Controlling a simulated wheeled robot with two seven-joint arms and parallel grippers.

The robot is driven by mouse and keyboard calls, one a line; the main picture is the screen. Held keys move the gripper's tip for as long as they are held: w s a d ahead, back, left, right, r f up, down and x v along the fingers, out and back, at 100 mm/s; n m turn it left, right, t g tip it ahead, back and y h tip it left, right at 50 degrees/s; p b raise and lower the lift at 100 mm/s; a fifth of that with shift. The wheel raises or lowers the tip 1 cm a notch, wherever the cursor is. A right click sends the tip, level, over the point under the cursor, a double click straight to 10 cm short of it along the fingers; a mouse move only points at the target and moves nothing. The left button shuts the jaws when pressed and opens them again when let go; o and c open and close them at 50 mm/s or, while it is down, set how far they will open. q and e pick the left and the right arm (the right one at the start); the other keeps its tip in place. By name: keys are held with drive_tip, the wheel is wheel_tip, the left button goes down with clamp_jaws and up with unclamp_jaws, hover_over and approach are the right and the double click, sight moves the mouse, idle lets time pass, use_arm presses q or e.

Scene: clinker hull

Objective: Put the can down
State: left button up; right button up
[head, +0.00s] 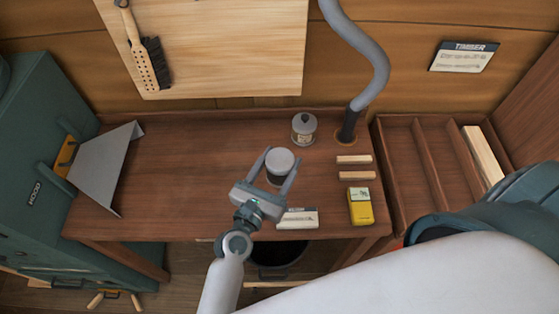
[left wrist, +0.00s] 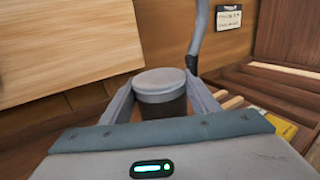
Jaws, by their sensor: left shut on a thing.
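The can (head: 279,163) is a dark cylinder with a pale grey lid, held upright over the middle of the wooden workbench (head: 180,165). My left gripper (head: 282,156) is shut on it, one finger on each side. In the left wrist view the can (left wrist: 160,87) sits between the two fingers, its lower part hidden by the gripper body. I cannot tell whether its base touches the bench top. My right gripper is not in view.
A lidded jar (head: 304,128) stands just behind the can, near a grey hose (head: 372,85). Two wooden strips (head: 356,175), a yellow device (head: 360,207) and a card (head: 298,218) lie to the right and front. A bent metal sheet (head: 100,165) is left. Bench left of the can is clear.

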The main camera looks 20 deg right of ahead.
use_arm(q)
drive_tip(key=w+a+n+t+y+b, duration=0.1)
drive_tip(key=w+a+b, duration=0.4)
drive_tip(key=a, duration=0.5)
drive_tip(key=a+n+t+y+b, duration=0.1)
drive_tip(key=a+b, duration=0.4)
drive_tip(key=a, duration=0.9)
drive_tip(key=s+a+n+t+y+b, duration=0.1)
drive_tip(key=a+b, duration=0.4)
drive_tip(key=a, duration=1)
drive_tip(key=shift+s+a+n+t+y, duration=0.2)
drive_tip(key=shift+n+t+y, duration=0.4)
drive_tip(key=shift+y, duration=0.4)
drive_tip(key=shift+d+f+b, duration=0.1)
drive_tip(key=shift+d+b, duration=0.1)
drive_tip(key=shift+b, duration=0.1)
